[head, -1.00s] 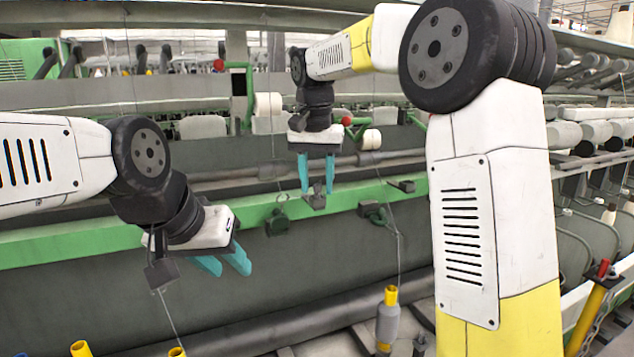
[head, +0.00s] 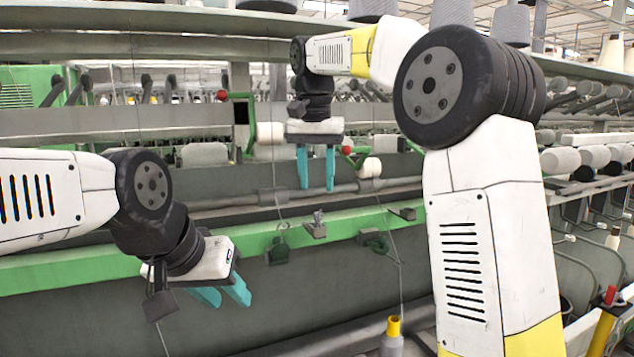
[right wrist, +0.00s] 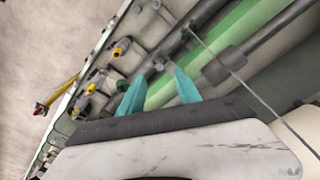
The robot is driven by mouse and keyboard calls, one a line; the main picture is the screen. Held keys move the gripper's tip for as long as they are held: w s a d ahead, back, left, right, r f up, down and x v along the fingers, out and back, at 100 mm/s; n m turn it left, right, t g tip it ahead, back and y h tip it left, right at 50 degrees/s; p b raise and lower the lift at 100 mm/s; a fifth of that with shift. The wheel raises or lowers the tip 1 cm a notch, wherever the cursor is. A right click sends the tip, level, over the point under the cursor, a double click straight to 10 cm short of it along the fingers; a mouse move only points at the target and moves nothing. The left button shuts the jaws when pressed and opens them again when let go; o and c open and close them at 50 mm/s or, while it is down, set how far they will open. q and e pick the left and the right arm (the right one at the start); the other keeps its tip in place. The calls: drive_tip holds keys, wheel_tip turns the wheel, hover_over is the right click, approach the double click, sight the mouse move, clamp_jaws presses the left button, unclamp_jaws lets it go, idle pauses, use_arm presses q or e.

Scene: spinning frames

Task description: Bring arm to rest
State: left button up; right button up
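My left gripper (head: 222,293) hangs at the lower left of the head view, in front of the dark panel below the green rail. Its two teal fingers are apart with nothing between them. My right gripper (head: 316,168) points down near the middle of the head view, in front of the spinning frame. Its teal fingers are parted and empty. They also show in the right wrist view (right wrist: 161,95), apart, with the green rail behind them.
A white bobbin (head: 370,167) sits right of my right gripper. A yellow-topped spindle (head: 393,327) stands low in the middle. Thin yarn strands hang down around the grippers.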

drive_tip(key=s+d+f+n+t, duration=0.1)
drive_tip(key=s+d+f, duration=0.3)
drive_tip(key=s, duration=0.3)
drive_tip(key=s+d+f+n+t+y, duration=0.1)
drive_tip(key=s+d+f, duration=0.3)
drive_tip(key=s, duration=0.4)
drive_tip(key=s+d+f+t+y, duration=0.1)
drive_tip(key=s+d+f+t, duration=0.1)
drive_tip(key=s+d+f, duration=0.2)
drive_tip(key=s+d, duration=0.2)
drive_tip(key=s, duration=0.1)
drive_tip(key=shift+s+d+n+t, duration=0.2)
drive_tip(key=shift+n+t, duration=0.1)
drive_tip(key=shift+n, duration=0.1)
